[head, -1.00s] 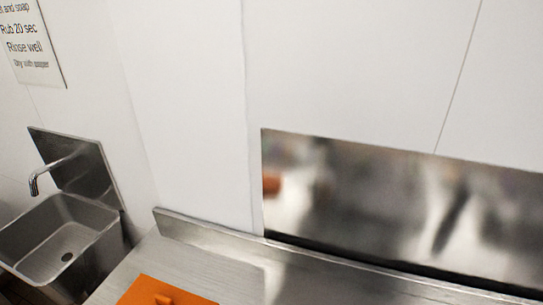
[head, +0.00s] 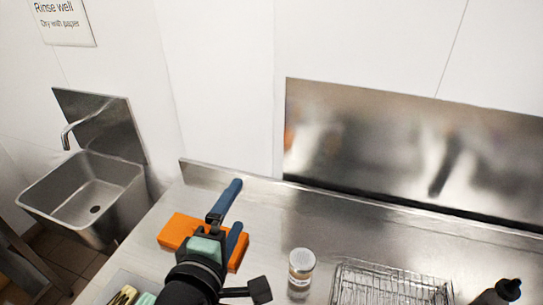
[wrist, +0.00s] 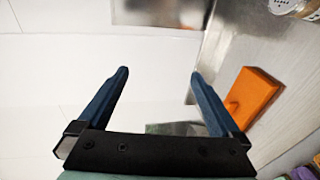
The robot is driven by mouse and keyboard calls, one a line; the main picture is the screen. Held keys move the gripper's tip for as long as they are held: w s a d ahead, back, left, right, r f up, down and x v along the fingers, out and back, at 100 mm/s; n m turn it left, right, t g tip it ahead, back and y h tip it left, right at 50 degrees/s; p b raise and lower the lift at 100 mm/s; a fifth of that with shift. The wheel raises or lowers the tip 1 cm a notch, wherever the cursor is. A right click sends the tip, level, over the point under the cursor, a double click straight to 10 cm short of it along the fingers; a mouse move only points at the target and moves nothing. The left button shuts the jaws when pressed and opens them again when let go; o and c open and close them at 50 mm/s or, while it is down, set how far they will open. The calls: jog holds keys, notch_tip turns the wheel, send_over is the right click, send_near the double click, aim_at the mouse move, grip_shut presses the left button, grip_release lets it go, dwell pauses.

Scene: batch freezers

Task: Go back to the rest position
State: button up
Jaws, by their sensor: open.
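My gripper (head: 233,213) has two blue fingers and shows at the lower middle of the head view, above the steel counter. In the wrist view my gripper (wrist: 158,80) is open, its fingers wide apart with nothing between them. The orange block (head: 173,232) lies on the counter behind and below my gripper, partly hidden by it. In the wrist view the orange block (wrist: 254,97) is to the right of the right finger, apart from it.
A jar with a metal lid (head: 301,268) and a wire rack (head: 392,285) stand on the steel counter (head: 270,215). A dark-topped object (head: 508,290) is at the lower right. A steel sink (head: 85,195) is at the left. A steel panel (head: 400,150) backs the counter.

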notch_tip(320, 180, up, 14)
jog(key=w+d+m+t+y, duration=0.1)
jog(key=w+d+m+t, duration=0.15)
jog(key=m, duration=0.35)
jog(key=s+d+r+m+t+y, duration=0.1)
jog(key=s+r+m+t, duration=0.3)
jog(key=r, duration=0.9)
jog(key=s+d+r+m+t+y, duration=0.1)
jog(key=s+r+m+t, duration=0.4)
jog(key=r, duration=0.8)
jog(key=s+d, duration=0.1)
jog(key=s, duration=0.2)
jog(key=shift+s+d+y, duration=0.3)
jog(key=shift+d, duration=0.1)
jog(key=shift+t, duration=0.25)
